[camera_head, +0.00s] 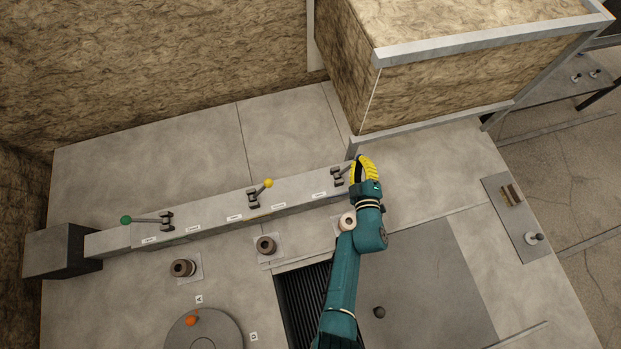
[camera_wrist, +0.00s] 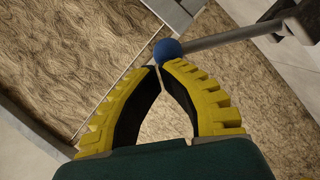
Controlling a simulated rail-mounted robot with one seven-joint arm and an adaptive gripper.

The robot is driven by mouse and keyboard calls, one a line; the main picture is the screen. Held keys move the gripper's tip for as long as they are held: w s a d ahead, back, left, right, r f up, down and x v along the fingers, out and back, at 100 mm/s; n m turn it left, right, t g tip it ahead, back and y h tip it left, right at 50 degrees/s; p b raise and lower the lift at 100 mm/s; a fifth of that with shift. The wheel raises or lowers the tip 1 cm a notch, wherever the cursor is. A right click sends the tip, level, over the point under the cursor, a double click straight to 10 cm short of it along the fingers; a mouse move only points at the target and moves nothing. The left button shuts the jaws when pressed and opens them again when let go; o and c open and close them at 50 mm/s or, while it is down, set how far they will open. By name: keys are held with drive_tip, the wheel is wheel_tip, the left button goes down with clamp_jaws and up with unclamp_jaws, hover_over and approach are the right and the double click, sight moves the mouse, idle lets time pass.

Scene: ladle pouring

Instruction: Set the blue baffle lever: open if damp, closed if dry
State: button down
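The blue baffle lever shows in the wrist view as a blue ball knob (camera_wrist: 167,50) on a grey rod (camera_wrist: 225,36). In the head view its dark bracket (camera_head: 338,175) sits at the right end of the long grey panel (camera_head: 110,242); its knob is hidden behind my gripper. My gripper (camera_wrist: 160,66) has yellow ribbed fingers whose tips are nearly together, with nothing clearly between them. The knob is just beyond the tips, close to the right finger; I cannot tell whether they touch. My gripper (camera_head: 364,168) also shows in the head view. Nothing clearly shows damp or dry.
A green-knobbed lever (camera_head: 126,220) and a yellow-knobbed lever (camera_head: 268,183) are on the same panel, above small unreadable labels. A brown rough-walled block (camera_head: 440,95) rises close behind my gripper. An orange ball (camera_head: 191,320) lies on a round plate (camera_head: 222,334).

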idle(0.4)
drive_tip(key=s+a+r+p, duration=0.1)
drive_tip(key=s+r+p, duration=0.1)
drive_tip(key=s, duration=0.4)
drive_tip(key=s+a+r+p, duration=0.1)
drive_tip(key=s+r+p, duration=0.1)
drive_tip(key=s+p, duration=0.2)
drive_tip(key=shift+s+a+p, duration=0.3)
drive_tip(key=shift+s+p, duration=0.1)
drive_tip(key=shift+s, duration=0.75)
